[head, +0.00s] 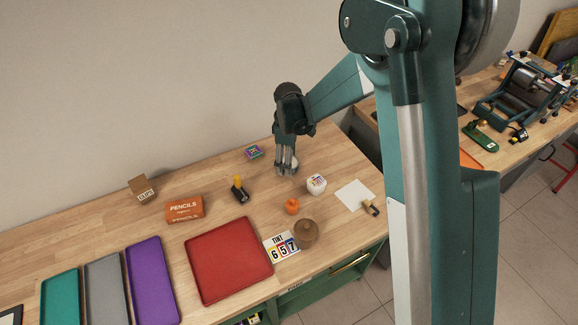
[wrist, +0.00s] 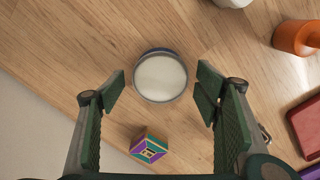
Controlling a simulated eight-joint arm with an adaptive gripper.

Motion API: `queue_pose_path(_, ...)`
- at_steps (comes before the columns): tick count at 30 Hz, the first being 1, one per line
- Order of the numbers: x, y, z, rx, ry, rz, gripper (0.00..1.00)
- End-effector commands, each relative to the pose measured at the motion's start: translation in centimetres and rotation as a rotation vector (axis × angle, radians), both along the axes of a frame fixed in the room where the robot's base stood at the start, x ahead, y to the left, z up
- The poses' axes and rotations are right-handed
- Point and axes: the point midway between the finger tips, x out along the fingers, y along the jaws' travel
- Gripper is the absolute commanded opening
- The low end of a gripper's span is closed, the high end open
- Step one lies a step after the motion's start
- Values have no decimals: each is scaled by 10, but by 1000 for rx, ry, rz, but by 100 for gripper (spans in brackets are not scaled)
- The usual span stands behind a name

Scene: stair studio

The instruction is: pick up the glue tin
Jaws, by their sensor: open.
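A round tin with a pale lid and a dark blue side, which I take for the glue tin (wrist: 160,77), stands on the wooden table in the wrist view. Its label cannot be read from above. In the head view it shows as a small pale shape (head: 295,163), partly hidden by my fingers. My gripper (head: 286,170) points down at it. In the wrist view my open gripper (wrist: 161,86) has one finger on each side of the tin, with gaps between, and does not visibly touch it.
A small colourful box (head: 253,152) stands behind the tin. A yellow-and-black item (head: 239,191) is to the left. A red tray (head: 187,244) and a brown round pot (head: 306,232) are further forward.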

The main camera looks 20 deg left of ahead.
Motion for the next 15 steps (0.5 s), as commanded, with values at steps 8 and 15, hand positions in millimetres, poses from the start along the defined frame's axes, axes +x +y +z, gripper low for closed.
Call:
queue_pose_path(8,0,0,-10,0,0,0,63)
queue_pose_path(15,0,0,-10,0,0,0,63)
